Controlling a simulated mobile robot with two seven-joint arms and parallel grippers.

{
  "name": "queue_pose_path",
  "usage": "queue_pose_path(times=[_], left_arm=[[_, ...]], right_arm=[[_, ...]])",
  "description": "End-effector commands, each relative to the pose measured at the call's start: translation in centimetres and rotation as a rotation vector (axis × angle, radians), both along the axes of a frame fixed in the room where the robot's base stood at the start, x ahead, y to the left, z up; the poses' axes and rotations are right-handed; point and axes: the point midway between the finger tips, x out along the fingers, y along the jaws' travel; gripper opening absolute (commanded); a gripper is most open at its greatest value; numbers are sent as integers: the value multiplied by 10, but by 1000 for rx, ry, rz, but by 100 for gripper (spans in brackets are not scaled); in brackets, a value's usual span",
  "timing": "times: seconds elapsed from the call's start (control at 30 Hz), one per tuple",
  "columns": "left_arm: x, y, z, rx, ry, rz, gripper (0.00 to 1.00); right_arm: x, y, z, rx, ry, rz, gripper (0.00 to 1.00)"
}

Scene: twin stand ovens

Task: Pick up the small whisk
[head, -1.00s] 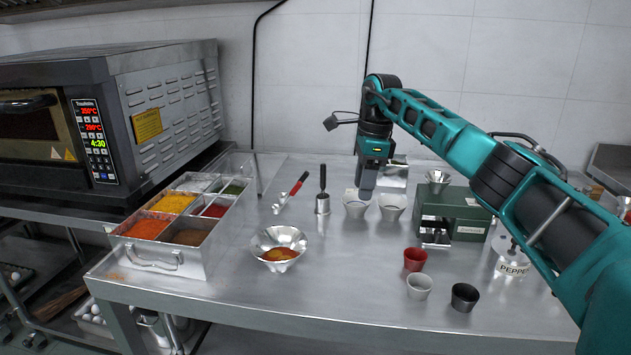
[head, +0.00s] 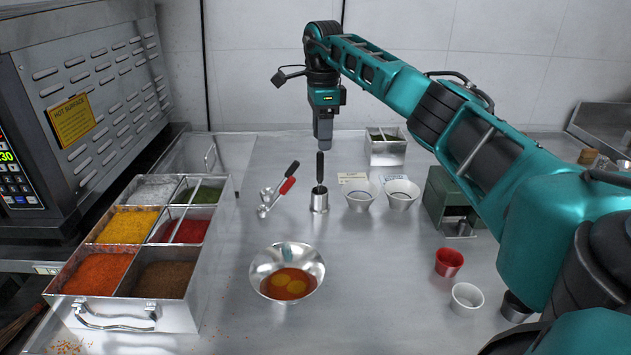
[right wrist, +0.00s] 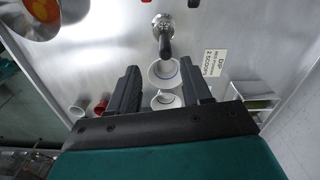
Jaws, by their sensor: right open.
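The small whisk shows as an upright black handle (head: 320,169) standing in a small metal cup (head: 319,201); its wire end is hidden in the cup. My right gripper (head: 323,141) points down, just above the handle's top in the head view. In the right wrist view the open, empty fingers (right wrist: 162,82) stand apart, with the black handle (right wrist: 166,45) beyond their tips and the metal cup (right wrist: 164,22) behind it. The handle is not between the fingers. My left gripper is out of view.
Measuring spoons with red (head: 287,186) and black handles lie left of the cup. A metal bowl with yolks (head: 287,272) is in front, a spice box (head: 178,315) at left. The back wall is behind.

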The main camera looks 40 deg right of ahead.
Motion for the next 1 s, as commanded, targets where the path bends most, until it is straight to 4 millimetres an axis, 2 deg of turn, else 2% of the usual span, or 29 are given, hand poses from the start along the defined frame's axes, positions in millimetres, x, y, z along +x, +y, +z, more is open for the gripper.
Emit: queue_pose_path(times=[0.03, 0.13, 0.43, 0.7, 1.0], left_arm=[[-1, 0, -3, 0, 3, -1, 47], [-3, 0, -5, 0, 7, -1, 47], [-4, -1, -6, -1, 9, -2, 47], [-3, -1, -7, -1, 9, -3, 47], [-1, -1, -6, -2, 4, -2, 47]], right_arm=[[-1, 0, -13, 0, 4, 0, 49], [0, 0, -30, 1, 3, 0, 49], [2, 0, -56, 1, 1, -1, 49], [8, -2, -94, 0, 2, -1, 49], [8, -2, -100, 0, -1, 0, 49]])
